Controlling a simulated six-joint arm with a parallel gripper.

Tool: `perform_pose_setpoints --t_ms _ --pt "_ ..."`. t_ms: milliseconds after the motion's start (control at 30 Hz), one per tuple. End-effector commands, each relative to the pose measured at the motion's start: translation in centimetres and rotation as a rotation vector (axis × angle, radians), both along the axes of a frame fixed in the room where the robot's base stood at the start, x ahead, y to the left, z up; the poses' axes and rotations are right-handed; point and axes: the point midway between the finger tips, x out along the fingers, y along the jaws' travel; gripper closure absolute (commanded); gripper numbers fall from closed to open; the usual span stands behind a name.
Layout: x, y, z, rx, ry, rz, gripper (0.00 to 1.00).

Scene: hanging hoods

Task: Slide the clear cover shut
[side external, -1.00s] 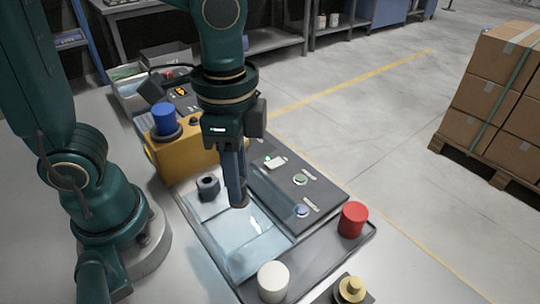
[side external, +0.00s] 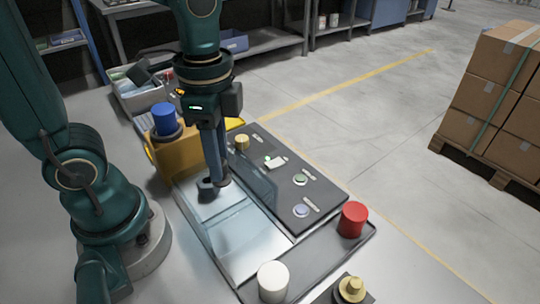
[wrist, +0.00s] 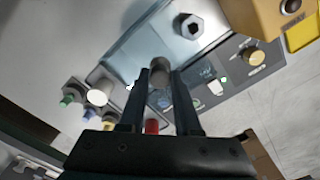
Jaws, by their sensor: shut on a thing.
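The clear cover (side external: 258,178) is a see-through panel over the light-blue recess (side external: 245,240) beside the dark button panel. It also shows in the wrist view as a pale sheet (wrist: 165,42). My gripper (side external: 219,184) points down at the recess's far end. In the wrist view my gripper (wrist: 160,82) is shut on a dark round knob (wrist: 160,68) that appears to belong to the cover. A dark hex nut (side external: 205,187) lies close to my fingers and is partly hidden; it shows clearly in the wrist view (wrist: 192,27). The near part of the recess looks uncovered.
A yellow block with a blue cylinder (side external: 164,118) stands just beyond my gripper. A red cylinder (side external: 352,219) and a white cylinder (side external: 272,282) stand on the near tray. The button panel (side external: 305,180) lies to the right. Free floor lies beyond the bench.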

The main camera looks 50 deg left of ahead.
Motion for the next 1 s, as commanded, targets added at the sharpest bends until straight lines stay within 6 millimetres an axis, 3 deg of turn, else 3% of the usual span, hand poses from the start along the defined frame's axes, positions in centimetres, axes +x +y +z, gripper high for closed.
perform_pose_setpoints --t_ms 500,967,1000 --pt "0.3 6.9 0.1 0.002 -0.015 0.007 1.00" --pt "0.2 8.0 0.1 0.009 -0.013 -0.002 1.00" --pt "0.2 8.0 0.1 0.009 -0.013 -0.002 0.65"
